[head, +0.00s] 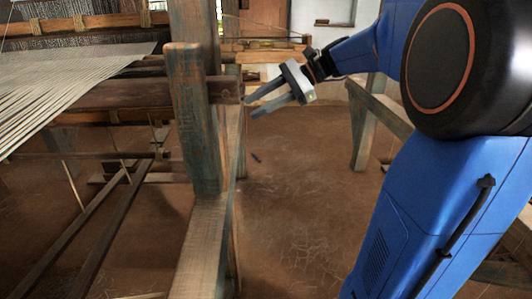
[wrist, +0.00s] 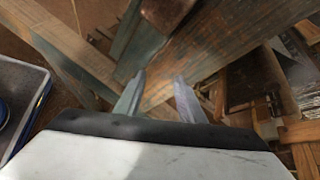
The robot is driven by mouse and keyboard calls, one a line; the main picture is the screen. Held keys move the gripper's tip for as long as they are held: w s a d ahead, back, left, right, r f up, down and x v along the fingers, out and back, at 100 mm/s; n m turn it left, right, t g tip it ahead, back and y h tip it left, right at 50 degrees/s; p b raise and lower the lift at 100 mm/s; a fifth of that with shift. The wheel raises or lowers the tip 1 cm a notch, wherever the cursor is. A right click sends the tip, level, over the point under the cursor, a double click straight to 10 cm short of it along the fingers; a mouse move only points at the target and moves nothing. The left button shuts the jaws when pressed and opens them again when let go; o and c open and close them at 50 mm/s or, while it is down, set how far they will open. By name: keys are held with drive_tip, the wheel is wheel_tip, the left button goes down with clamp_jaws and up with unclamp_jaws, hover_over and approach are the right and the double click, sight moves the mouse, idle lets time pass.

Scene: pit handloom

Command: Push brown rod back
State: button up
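A thick brown rod (head: 224,90) runs level through the worn blue-brown loom post (head: 190,120), and its end sticks out on the post's right side. My gripper (head: 250,108) is just right of that end in the head view, with its fingers pointing left towards it; I cannot tell if they touch it. In the wrist view my gripper (wrist: 157,86) shows two fingers apart with nothing held between them. A dark brown block-like end (wrist: 166,12), probably the rod's, shows at the top of the wrist view, beyond the fingertips.
Pale warp threads (head: 70,75) stretch across the loom at left. A wooden bench frame (head: 372,110) stands behind my arm at right.

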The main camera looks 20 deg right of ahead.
drive_tip(key=s+a+f+n+g+h, duration=0.1)
drive_tip(key=s+a+f+n+h, duration=0.2)
drive_tip(key=s+f, duration=0.5)
drive_tip(key=shift+s+f+n+h, duration=0.35)
drive_tip(key=shift+s+n+h, duration=0.55)
drive_tip(key=shift+s, duration=0.95)
drive_tip(key=m+t+y, duration=0.4)
drive_tip(key=m+y, duration=0.5)
drive_tip(key=y, duration=0.1)
approach(225, 60)
drive_tip(key=x, duration=0.6)
drive_tip(key=w+x, duration=0.1)
drive_tip(key=x, duration=0.3)
drive_tip(key=shift+d+f, duration=0.1)
drive_tip(key=shift+f, duration=0.05)
